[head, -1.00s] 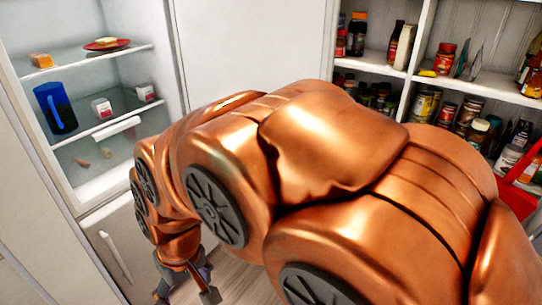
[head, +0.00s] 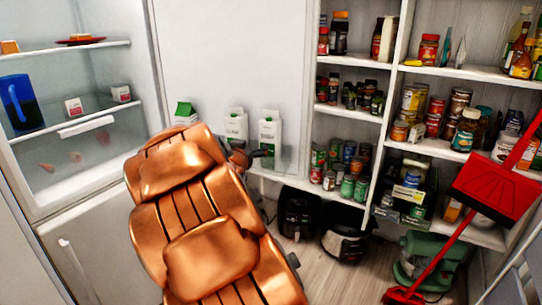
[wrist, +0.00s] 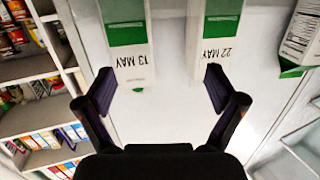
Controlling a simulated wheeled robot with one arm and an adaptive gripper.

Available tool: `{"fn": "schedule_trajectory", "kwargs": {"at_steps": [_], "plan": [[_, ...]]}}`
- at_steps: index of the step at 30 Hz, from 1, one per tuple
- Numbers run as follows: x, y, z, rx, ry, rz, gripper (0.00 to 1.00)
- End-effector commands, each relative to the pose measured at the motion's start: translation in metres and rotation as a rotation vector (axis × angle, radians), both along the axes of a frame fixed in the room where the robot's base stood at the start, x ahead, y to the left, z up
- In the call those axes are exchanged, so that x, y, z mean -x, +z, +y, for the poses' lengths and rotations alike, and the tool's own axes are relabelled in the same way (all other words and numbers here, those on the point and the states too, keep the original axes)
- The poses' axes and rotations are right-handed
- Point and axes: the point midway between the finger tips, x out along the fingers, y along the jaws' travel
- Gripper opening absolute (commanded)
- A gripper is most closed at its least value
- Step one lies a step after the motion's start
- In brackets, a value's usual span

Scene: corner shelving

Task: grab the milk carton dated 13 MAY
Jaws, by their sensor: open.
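The milk carton dated 13 MAY (wrist: 126,40) is white and green and appears upside down at the upper left of the wrist view. In the head view it appears to be the rightmost carton (head: 270,135). A carton dated 22 MAY (wrist: 216,40) is beside it; it looks like the middle one in the head view (head: 236,126). A third carton (wrist: 302,35) is at the wrist view's right edge. My gripper (wrist: 160,90) is open and empty, its fingers spread below the two dated cartons, centred nearer the gap between them. In the head view my arm partly hides it.
The open fridge (head: 75,95) holds a blue pitcher (head: 20,103) and small boxes. Corner shelving (head: 455,75) with jars and cans stands to the right. A red dustpan (head: 495,182) leans there, and black appliances (head: 298,213) sit low.

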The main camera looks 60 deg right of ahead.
Motion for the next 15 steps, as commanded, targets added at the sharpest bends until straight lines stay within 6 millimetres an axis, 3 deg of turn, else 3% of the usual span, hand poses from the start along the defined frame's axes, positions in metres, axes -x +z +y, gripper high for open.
{"fn": "schedule_trajectory", "kwargs": {"at_steps": [3, 6, 15], "plan": [[0.021, -0.003, -0.024, 0.071, -0.085, -0.011, 0.94], [0.030, 0.001, -0.034, 0.107, -0.121, -0.017, 0.94], [0.027, 0.003, -0.058, 0.116, -0.132, -0.019, 0.94]]}}
